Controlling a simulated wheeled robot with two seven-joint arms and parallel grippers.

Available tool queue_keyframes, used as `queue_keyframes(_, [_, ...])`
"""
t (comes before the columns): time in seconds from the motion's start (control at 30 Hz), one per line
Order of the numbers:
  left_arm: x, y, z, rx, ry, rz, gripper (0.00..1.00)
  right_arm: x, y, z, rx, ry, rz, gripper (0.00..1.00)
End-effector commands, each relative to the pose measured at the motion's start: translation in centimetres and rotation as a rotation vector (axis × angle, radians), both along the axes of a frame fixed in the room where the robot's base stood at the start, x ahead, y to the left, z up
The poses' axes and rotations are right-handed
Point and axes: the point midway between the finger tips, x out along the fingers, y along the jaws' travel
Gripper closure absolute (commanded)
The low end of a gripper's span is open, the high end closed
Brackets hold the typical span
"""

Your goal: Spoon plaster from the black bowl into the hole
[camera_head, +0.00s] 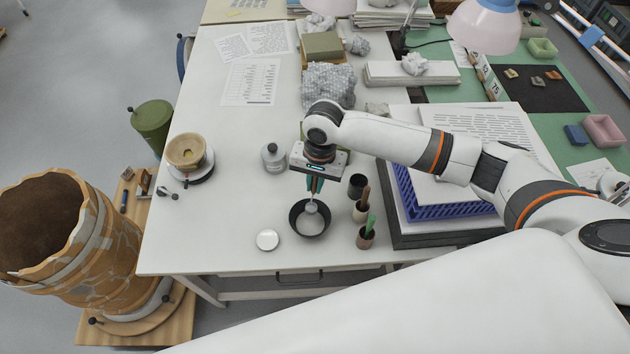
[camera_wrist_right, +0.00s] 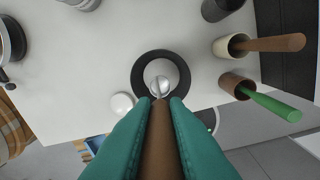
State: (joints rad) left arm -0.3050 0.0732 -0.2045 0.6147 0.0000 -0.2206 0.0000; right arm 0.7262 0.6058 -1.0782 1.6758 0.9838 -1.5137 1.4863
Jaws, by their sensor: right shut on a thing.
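My right gripper (camera_head: 315,184) has green fingers that also fill the bottom of the right wrist view (camera_wrist_right: 161,100). It is shut on the brown handle of a spoon (camera_wrist_right: 158,140), which points down. The spoon's silvery head (camera_head: 311,207) is over or in the black bowl (camera_head: 294,222); I cannot tell whether it touches the pale plaster (camera_head: 309,224) inside. A small tan pot (camera_head: 185,150) stands on a turntable at the left of the table. A large patched brown jar (camera_head: 85,240) stands on the floor side. I cannot make out a hole for certain. My left gripper is not in view.
Right of the bowl stand a dark cup (camera_head: 357,186) and two tool pots, one with a green-handled tool (camera_head: 368,226). A white round lid (camera_head: 267,240) lies left of the bowl, a grey bottle (camera_head: 273,159) behind. The table's left middle is clear.

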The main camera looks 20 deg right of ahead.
Motion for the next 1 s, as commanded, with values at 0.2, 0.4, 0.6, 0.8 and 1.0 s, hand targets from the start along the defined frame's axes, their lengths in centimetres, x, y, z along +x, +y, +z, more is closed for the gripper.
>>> queue_keyframes(0.2, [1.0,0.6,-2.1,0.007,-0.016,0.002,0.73,0.0,-0.2,-1.6,-0.001,-0.001,0.001,1.00])
queue_keyframes(0.4, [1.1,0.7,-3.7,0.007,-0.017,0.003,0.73,0.1,-0.5,-2.7,-0.002,-0.001,0.000,1.00])
queue_keyframes(0.6, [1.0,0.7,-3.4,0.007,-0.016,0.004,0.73,0.0,-0.2,-3.9,0.000,0.002,-0.001,1.00])
queue_keyframes(0.8, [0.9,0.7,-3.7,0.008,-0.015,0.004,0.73,0.0,-0.1,-5.6,0.000,0.002,-0.001,1.00])
queue_keyframes(1.0, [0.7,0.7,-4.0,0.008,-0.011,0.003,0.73,-0.1,0.1,-7.2,0.001,0.002,-0.002,1.00])
